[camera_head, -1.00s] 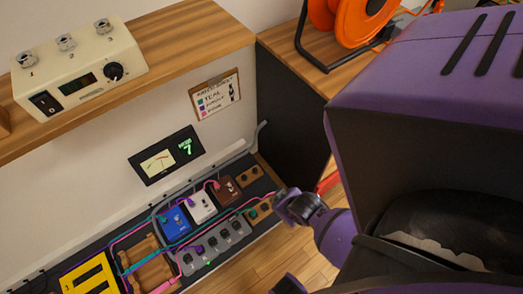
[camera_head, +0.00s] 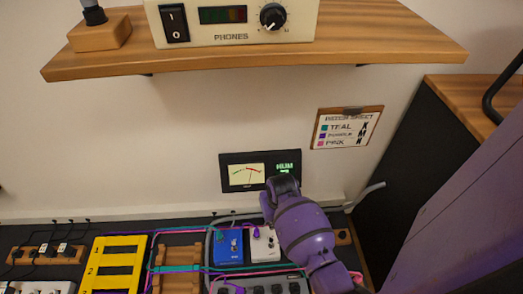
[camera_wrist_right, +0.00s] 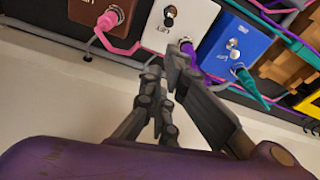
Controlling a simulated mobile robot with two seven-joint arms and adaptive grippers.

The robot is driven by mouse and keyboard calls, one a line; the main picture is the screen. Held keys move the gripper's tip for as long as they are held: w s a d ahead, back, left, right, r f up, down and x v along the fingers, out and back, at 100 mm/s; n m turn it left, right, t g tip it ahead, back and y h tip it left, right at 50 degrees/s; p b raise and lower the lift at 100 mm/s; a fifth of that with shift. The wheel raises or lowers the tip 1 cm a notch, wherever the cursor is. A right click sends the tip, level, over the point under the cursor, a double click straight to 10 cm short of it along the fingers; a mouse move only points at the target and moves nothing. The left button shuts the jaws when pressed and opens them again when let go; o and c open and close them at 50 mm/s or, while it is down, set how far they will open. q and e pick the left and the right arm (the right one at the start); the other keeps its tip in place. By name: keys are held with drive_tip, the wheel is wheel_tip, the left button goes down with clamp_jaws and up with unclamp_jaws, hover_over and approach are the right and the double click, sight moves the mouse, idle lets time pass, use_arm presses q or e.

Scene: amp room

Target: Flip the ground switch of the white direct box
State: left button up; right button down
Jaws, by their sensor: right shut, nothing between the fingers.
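The white direct box (camera_head: 264,246) stands in the row on the dark board below the meter, with a purple plug in it. In the right wrist view the white box (camera_wrist_right: 199,25) shows at the top, with a small dark toggle switch (camera_wrist_right: 170,15) on its face and lettering beside it. My right gripper (camera_head: 280,186) is in front of the wall and meter in the head view, its forearm covering part of the box's right side. In the wrist view my right gripper (camera_wrist_right: 166,60) is shut and empty, its tips close to the box's lower edge; contact is unclear. My left gripper is out of view.
A blue box (camera_head: 228,246) stands left of the white one; a brown box (camera_wrist_right: 100,12) stands on its other side. Teal, pink and purple cables cross the board. A hum meter (camera_head: 245,172) and label card (camera_head: 346,128) are on the wall below a wooden shelf (camera_head: 390,42).

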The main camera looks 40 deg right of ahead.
sight(271, 242)
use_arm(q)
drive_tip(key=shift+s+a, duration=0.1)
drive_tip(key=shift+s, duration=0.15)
use_arm(e)
drive_tip(key=shift+s, duration=0.1)
